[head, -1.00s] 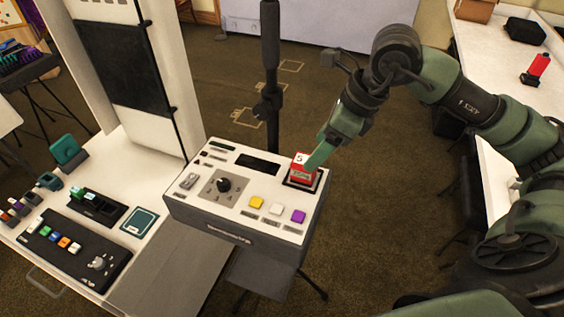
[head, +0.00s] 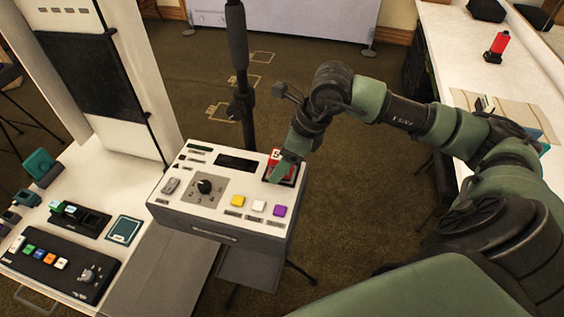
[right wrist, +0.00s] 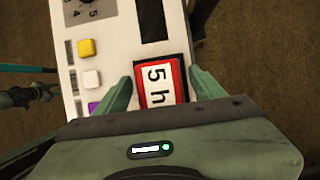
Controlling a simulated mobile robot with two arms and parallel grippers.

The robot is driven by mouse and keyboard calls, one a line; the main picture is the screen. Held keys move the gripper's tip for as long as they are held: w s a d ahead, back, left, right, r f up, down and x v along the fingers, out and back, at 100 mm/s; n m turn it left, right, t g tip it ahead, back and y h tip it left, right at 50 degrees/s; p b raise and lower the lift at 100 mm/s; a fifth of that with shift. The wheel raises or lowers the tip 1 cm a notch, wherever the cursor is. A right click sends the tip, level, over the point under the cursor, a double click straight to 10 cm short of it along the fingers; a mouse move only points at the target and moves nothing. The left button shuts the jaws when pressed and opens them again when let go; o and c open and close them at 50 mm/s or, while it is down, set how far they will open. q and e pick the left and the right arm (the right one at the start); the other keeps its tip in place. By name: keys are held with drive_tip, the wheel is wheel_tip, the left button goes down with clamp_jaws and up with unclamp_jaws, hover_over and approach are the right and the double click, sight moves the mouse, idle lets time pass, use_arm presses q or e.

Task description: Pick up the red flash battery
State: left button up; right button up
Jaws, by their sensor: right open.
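A red block (head: 291,166), which looks like the red flash battery, stands in a dark-edged seat at the back right corner of the white console's top. In the right wrist view the red block (right wrist: 172,72) shows a white label reading "5 h". My right gripper (right wrist: 160,78) is open, with one green finger on each side of the block. I cannot tell whether the fingers touch it. In the head view my right gripper (head: 281,172) partly hides the block. My left gripper is out of view.
The white console (head: 185,208) carries a black knob and yellow, white and purple buttons. A dark pole (head: 240,75) stands just behind it. A white table (head: 140,190) with small devices is at left. Another red object (head: 497,47) stands on the right-hand table.

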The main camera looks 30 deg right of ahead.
clamp_jaws()
drive_tip(key=shift+w+r, duration=0.1)
